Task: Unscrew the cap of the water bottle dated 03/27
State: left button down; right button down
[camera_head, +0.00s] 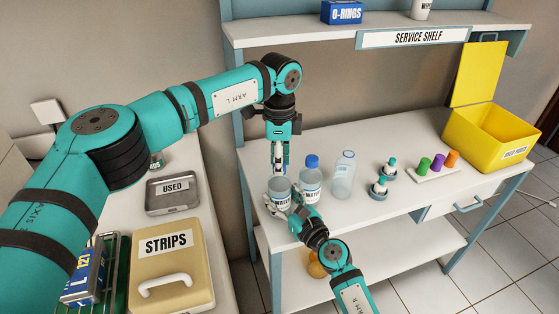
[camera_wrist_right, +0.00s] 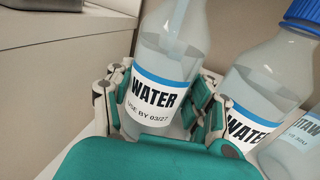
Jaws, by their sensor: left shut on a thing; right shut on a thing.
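The water bottle marked USE BY 03/27 (camera_wrist_right: 157,92) is clear with a blue-edged white label. In the head view this bottle (camera_head: 279,186) stands at the left end of the white worktop. My right gripper (camera_wrist_right: 160,112) is shut around its body, a finger on each side of the label; it also shows in the head view (camera_head: 284,206). My left gripper (camera_head: 281,167) points straight down over the bottle's top and is shut. Only a hint of blue cap shows between its fingers. The bottle's mouth is hidden, so I cannot tell whether the cap still touches it.
A blue-capped water bottle (camera_head: 311,178) stands close at the right, then another clear bottle (camera_head: 343,176). Small capped items and a rack of coloured pieces (camera_head: 437,167) lie farther right, before an open yellow bin (camera_head: 487,137). A STRIPS box (camera_head: 172,276) is on the left counter.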

pick_arm(q)
jog(key=shift+r, duration=0.25)
jog(key=shift+r, duration=0.85)
jog(key=shift+r, duration=0.15)
jog(key=shift+r, duration=1.9)
pick_arm(e)
jog(key=shift+c, duration=2)
grip_release()
jog(key=shift+s, duration=0.1)
